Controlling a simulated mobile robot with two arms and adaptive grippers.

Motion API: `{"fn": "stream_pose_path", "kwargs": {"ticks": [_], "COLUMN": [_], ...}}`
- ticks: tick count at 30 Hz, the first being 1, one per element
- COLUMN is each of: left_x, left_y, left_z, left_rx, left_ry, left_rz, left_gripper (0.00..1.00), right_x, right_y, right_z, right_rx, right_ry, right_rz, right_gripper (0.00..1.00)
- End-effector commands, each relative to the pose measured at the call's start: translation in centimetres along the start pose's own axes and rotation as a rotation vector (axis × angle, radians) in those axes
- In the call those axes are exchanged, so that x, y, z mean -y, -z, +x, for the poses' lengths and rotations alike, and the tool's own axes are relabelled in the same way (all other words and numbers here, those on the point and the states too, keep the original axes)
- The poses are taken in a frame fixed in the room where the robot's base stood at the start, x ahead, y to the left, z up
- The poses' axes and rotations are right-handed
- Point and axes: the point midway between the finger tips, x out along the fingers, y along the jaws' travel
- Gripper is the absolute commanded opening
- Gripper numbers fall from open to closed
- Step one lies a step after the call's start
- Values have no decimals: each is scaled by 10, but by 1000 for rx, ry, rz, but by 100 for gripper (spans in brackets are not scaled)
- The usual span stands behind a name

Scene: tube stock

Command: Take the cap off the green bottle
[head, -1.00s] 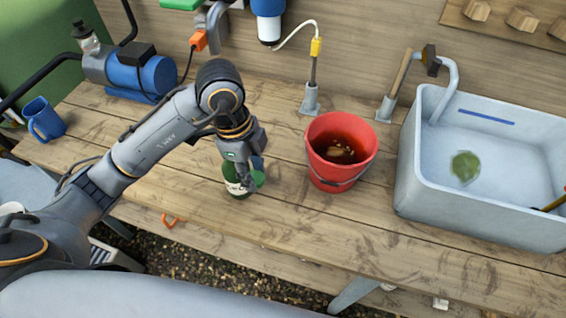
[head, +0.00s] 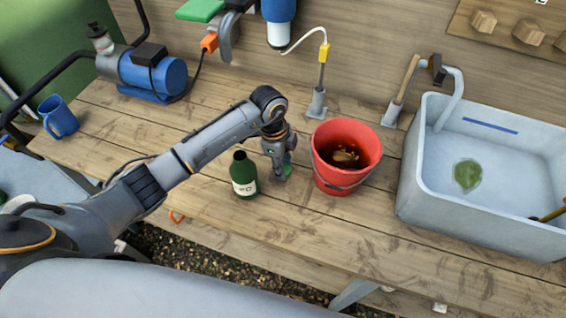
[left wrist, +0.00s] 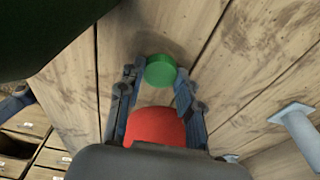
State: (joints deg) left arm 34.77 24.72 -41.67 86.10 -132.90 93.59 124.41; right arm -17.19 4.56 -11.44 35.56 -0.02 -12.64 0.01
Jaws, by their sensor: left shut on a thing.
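The green bottle (head: 244,180) stands upright on the wooden bench with a pale label and a bare, dark open neck. My left gripper (head: 282,174) is just to its right, low over the bench and apart from the bottle. It is shut on the green cap (left wrist: 160,70), which sits between the two fingertips in the left wrist view. In the head view the cap (head: 288,170) is partly hidden by the fingers. A dark green shape, likely the bottle (left wrist: 45,35), fills the upper left of the left wrist view. My right gripper is not in view.
A red bucket (head: 325,177) with dark liquid stands close right of the gripper. A grey sink (head: 415,190) is further right. A blue mug (head: 60,118) and blue pump (head: 150,75) are at the left. The bench (head: 330,235) in front is clear.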

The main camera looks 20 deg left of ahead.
Motion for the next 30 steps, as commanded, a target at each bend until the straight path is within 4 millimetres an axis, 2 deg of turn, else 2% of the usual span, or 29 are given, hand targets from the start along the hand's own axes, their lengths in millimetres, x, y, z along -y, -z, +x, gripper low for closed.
{"fn": "stream_pose_path", "kwargs": {"ticks": [11,12,15,25,30], "left_x": [0,0,0,0,1], "left_y": [-1,-1,-1,0,-1], "left_z": [6,6,6,3,-13], "left_rx": [0,0,0,0,-1], "left_ry": [0,0,0,0,4], "left_rz": [1,1,1,1,1], "left_gripper": [0,37,57,58,58], "right_x": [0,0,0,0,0], "right_y": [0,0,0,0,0], "right_z": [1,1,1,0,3], "right_rx": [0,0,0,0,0], "right_ry": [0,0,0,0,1], "right_rz": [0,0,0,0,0], "right_gripper": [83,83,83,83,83]}}
